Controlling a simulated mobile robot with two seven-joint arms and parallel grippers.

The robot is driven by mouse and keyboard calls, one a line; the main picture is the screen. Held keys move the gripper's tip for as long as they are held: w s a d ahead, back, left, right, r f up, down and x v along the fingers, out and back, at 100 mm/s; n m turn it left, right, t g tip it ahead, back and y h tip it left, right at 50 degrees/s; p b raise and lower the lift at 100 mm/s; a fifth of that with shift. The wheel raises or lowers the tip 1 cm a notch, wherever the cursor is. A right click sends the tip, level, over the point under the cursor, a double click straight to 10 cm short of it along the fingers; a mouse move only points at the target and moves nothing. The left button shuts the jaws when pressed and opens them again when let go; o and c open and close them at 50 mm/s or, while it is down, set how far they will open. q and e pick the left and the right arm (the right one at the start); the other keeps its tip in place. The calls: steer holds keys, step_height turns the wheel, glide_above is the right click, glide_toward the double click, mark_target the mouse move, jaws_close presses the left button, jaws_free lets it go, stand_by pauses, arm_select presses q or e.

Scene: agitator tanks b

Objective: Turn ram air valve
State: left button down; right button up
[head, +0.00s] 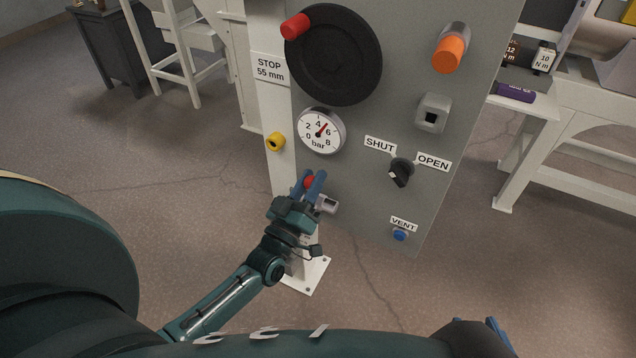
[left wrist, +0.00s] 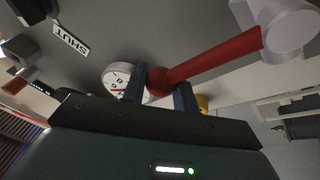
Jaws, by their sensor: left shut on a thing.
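A red lever with a rounded end (left wrist: 215,58) comes out of a grey round fitting (left wrist: 290,28) on the panel in the left wrist view. My left gripper (left wrist: 160,92) is shut on the lever near its end. In the head view the lever's red end (head: 309,182) shows between the blue fingers of my left gripper (head: 314,180), and the grey fitting (head: 328,204) is just right of them. A black knob (head: 401,172) sits between the SHUT and OPEN labels. My right gripper (head: 482,334) shows only as blue parts at the bottom edge; its jaws are mostly hidden.
A white bench (head: 570,120) stands right. The floor in front is clear.

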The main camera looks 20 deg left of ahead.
arm_select(q)
steer(key=shift+a+n, duration=0.3)
steer(key=shift+n, duration=0.2)
steer(key=c, duration=1.1)
jaws_free()
steer(key=p+v, duration=0.1)
steer(key=v, duration=1.2)
steer(key=shift+s+d+f, duration=0.1)
steer(key=shift+d, duration=0.05)
